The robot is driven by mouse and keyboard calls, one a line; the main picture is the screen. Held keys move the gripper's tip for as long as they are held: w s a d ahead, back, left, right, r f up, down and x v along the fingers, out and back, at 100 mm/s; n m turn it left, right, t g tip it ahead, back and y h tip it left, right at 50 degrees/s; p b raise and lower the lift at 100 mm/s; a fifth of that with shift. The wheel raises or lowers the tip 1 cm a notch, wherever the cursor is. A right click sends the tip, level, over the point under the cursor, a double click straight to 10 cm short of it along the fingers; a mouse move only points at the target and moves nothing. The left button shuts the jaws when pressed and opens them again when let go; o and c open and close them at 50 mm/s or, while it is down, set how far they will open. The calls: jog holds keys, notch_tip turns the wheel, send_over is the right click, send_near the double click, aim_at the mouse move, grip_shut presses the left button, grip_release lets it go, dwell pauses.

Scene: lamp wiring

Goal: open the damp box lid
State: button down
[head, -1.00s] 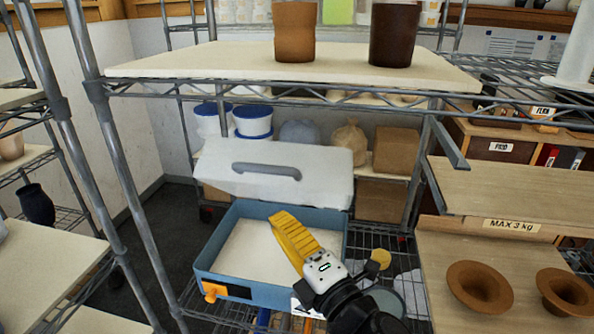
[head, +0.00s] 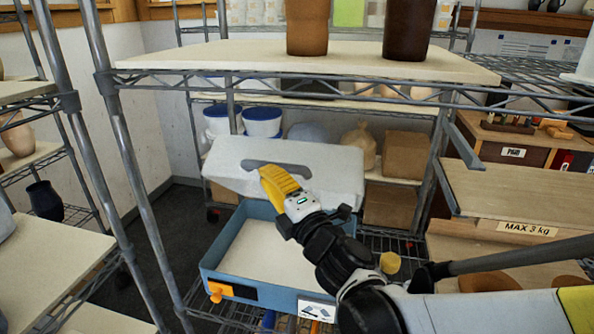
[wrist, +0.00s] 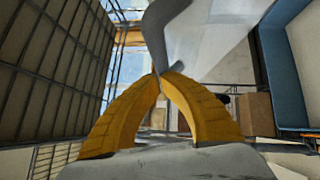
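The damp box is a blue box (head: 262,282) with a pale slab inside, on the wire shelf under the upper board. Its white lid (head: 325,183) is up off the box and tilted, so the pale inside shows. A grey handle (head: 262,164) runs along the lid's face. My gripper (head: 268,171) has yellow fingers and is at the handle's left part, overlapping it in the head view. In the wrist view the fingertips (wrist: 160,73) come together right at the grey handle (wrist: 168,35). I cannot tell whether they touch it. An orange latch (head: 220,291) is on the box front.
The upper board (head: 200,58) with two brown pots lies above the lid. Metal shelf posts (head: 130,160) stand at the left. White tubs with blue lids (head: 262,122) and brown boxes (head: 405,155) are behind. A wooden board marked MAX 3 kg (head: 515,190) is at the right.

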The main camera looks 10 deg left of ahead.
dwell(0.3)
jog(key=w+r+p, duration=0.1)
jog(key=w+r, duration=0.1)
jog(key=w, duration=0.1)
jog(key=w+r+p, duration=0.2)
jog(key=w+r, duration=0.1)
jog(key=w+d+r+p, duration=0.1)
jog(key=w+r, duration=0.1)
jog(key=w, duration=0.2)
jog(key=shift+r+p, duration=0.35)
jog(key=shift+p, duration=0.05)
jog(key=shift+w+r, duration=0.15)
jog(key=shift+w, duration=0.35)
